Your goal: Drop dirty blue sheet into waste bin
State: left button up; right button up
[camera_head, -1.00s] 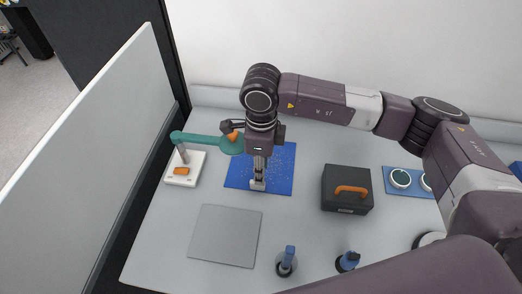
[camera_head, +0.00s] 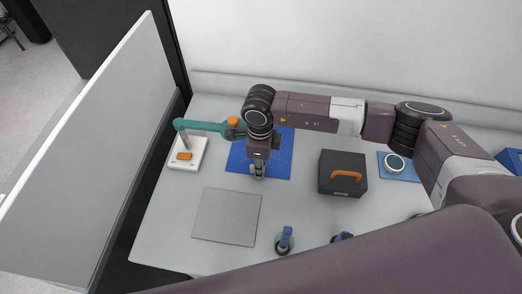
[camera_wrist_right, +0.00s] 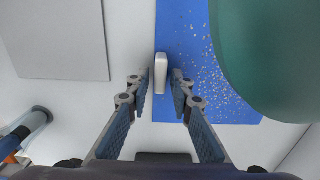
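The blue sheet (camera_head: 279,158) lies flat on the table, with pale specks scattered over it. It also shows in the wrist view (camera_wrist_right: 180,30), where a small white block (camera_wrist_right: 162,70) stands at its near left part. My right gripper (camera_head: 257,174) points down over the sheet's front edge. In the wrist view the right gripper (camera_wrist_right: 162,85) is open, with a finger on each side of the white block's near end. Contact with the block cannot be told. My left gripper is not in view. No waste bin can be clearly made out.
A teal lamp-like arm (camera_head: 205,127) on a white base (camera_head: 186,155) reaches over the sheet's left. A grey plate (camera_head: 226,216), a black case (camera_head: 343,173) with orange handle and a blue-handled tool (camera_head: 285,239) stand nearby. A blue box (camera_head: 512,160) is at the right edge.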

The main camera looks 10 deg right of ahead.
grip_shut()
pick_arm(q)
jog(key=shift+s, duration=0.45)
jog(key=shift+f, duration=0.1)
pick_arm(e)
jog(key=shift+r, duration=0.15)
